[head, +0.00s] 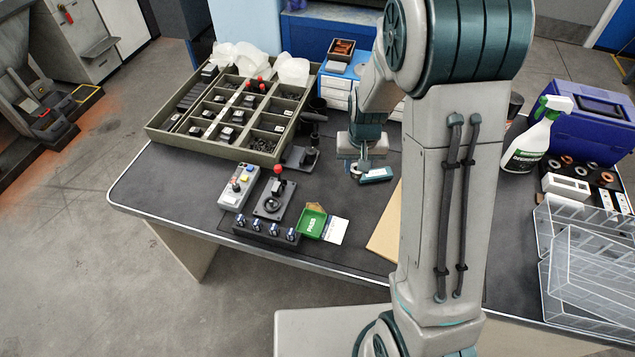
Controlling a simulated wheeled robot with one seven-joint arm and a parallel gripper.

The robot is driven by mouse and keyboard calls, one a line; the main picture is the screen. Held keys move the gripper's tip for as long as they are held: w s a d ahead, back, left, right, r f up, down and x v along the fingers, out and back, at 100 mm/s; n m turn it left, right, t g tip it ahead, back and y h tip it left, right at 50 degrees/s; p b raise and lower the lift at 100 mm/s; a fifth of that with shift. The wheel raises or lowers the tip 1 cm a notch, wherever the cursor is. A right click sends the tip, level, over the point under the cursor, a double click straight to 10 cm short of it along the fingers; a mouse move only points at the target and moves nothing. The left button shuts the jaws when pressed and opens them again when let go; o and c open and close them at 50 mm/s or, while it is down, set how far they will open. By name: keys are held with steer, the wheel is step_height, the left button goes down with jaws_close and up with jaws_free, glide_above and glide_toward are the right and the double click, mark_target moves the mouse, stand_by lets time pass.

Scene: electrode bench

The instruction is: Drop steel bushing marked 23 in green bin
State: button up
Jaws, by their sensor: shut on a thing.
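The green bin (311,221), marked PASS, sits near the front edge of the bench. My gripper (362,172) is low over the middle of the bench, behind and to the right of the green bin. It is shut on a small pale metallic piece (355,170), which looks like the steel bushing. The piece is mostly hidden by the fingers, and no number on it can be read. I cannot tell whether it touches the bench top.
A divided tray (268,143) stands at the back left. A control box (239,186), a joystick unit (272,197) and a black rack (262,236) lie left of the green bin. A white card (337,230) lies right of it. A spray bottle (534,140) stands farther right.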

steer(key=s+a+f+m+b, duration=0.1)
steer(key=s+a+m+b, duration=0.45)
steer(key=s+a, duration=0.35)
steer(key=shift+n+h, duration=0.3)
steer(key=shift+n, duration=0.05)
steer(key=shift+w+a+f+b, duration=0.2)
steer(key=shift+f+b, duration=0.55)
steer(key=shift+f, duration=0.1)
steer(key=shift+w+a+f+b, duration=0.15)
steer(key=shift+a+f+b, duration=0.05)
steer(key=shift+f+b, duration=0.6)
steer(key=shift+w+a+f+b, duration=0.2)
steer(key=shift+f+b, duration=0.55)
steer(key=shift+f, duration=0.1)
steer(key=shift+s+f+b, duration=0.1)
steer(key=shift+f+b, duration=0.55)
steer(key=shift+f, duration=0.25)
steer(key=o, duration=1.1)
steer(key=r, duration=0.4)
steer(key=s+r+p, duration=0.1)
steer(key=r, duration=0.8)
steer(key=shift+s+a+r+p, duration=0.25)
steer(key=shift+a+r+p, duration=0.15)
